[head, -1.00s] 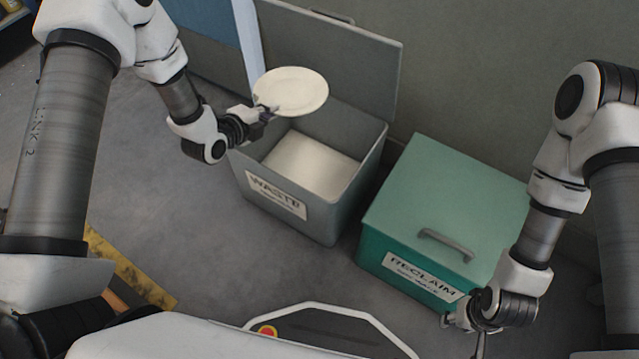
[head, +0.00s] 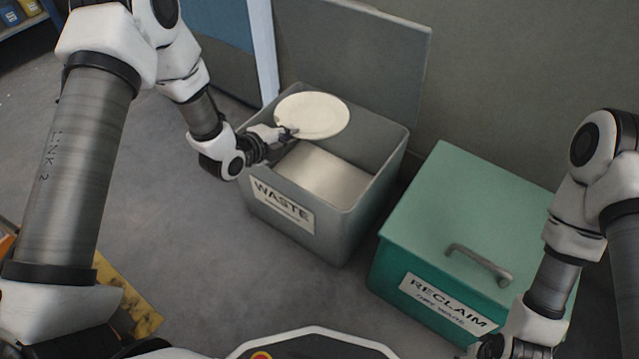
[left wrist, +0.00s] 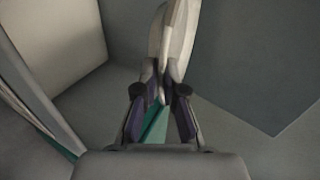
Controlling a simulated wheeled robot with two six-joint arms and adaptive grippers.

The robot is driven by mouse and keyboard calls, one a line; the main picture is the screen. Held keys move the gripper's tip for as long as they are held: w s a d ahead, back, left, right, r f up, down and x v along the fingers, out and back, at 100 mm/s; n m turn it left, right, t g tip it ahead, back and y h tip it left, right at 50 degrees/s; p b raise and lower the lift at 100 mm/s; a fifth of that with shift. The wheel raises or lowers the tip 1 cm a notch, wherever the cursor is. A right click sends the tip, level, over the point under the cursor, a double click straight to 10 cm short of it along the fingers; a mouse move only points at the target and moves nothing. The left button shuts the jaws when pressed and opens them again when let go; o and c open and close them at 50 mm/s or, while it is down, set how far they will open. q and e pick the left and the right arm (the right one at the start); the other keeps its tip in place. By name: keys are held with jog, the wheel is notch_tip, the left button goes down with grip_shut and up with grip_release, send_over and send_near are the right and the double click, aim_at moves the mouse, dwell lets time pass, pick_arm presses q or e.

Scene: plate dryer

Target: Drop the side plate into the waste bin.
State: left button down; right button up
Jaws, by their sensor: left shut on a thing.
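The side plate (head: 312,115) is a round cream plate, seen over the back left part of the open waste bin (head: 352,237). My left gripper (head: 288,133) is shut on the plate's near left edge. In the left wrist view the plate (left wrist: 178,40) stands edge-on between the fingertips (left wrist: 162,92). The bin is a grey box labelled WASTE, with its lid (head: 370,70) raised at the back and a pale bottom inside. The right arm shows at the lower right; its gripper's fingertips are cut off by the frame's bottom edge.
A closed green bin (head: 470,215) labelled RECLAIM, with a handle on its lid, stands right of the waste bin. A wall rises behind both. A yellow edge (head: 128,297) lies at the lower left.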

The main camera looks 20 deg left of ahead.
pick_arm(q)
jog(key=shift+r, duration=0.1)
jog(key=c, duration=1.2)
grip_release()
jog(key=v, duration=1.2)
